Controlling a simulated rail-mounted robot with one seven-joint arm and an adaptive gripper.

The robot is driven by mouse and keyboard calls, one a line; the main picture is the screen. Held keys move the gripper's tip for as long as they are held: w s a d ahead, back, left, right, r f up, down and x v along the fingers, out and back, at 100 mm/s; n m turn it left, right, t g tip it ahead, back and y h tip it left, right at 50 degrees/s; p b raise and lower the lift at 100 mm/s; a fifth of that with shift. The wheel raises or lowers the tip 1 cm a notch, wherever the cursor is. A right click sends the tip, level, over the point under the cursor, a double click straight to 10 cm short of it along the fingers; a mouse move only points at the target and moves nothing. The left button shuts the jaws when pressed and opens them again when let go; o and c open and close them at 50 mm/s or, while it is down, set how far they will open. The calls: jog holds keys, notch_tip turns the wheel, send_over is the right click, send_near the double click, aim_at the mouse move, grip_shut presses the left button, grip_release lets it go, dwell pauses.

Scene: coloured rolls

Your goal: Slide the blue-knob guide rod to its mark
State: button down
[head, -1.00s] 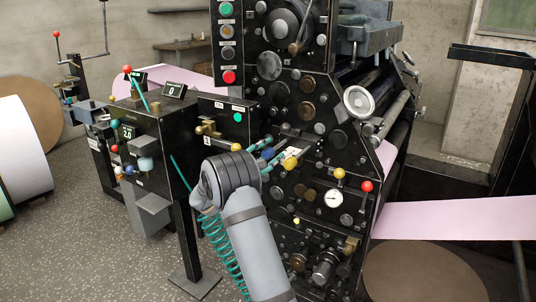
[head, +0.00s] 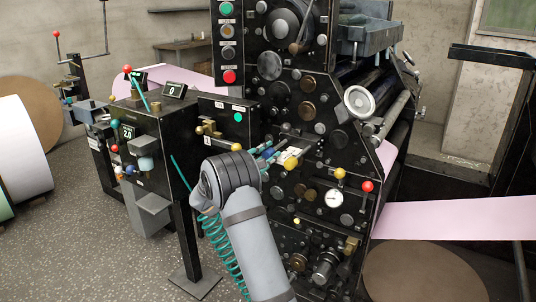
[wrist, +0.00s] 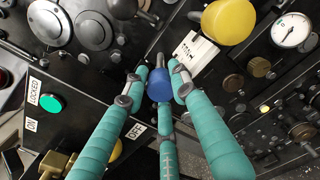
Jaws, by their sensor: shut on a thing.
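The blue knob (wrist: 159,85) sits between the teal fingers of my gripper (wrist: 158,74) in the wrist view. The fingers close around it from both sides, with another finger below it. A short grey rod shows just beyond the knob. In the head view the blue knob (head: 268,153) is small and partly hidden by my gripper (head: 272,154) at the machine's front. A white plate with dark marks (wrist: 196,52) lies just right of the fingertips; I cannot read the marks clearly.
A large yellow knob (wrist: 228,22) stands close to the upper right of my fingers. A dial gauge (wrist: 291,31) is farther right. A green button (wrist: 51,104) is on the panel at left. A control stand (head: 150,140) is left of my arm.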

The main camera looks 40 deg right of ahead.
jog(key=shift+r, duration=0.1)
dwell(0.3)
jog(key=shift+s+a+b, duration=0.25)
jog(key=shift+a+b, duration=0.3)
jog(key=shift+a, duration=0.15)
jog(key=shift+s+a, duration=0.15)
jog(key=shift+a, duration=0.1)
jog(key=c, duration=1.4)
grip_release()
jog(key=shift+a, duration=0.1)
jog(key=v, duration=1.1)
jog(key=shift+s+a, duration=0.2)
jog(key=shift+a, duration=0.15)
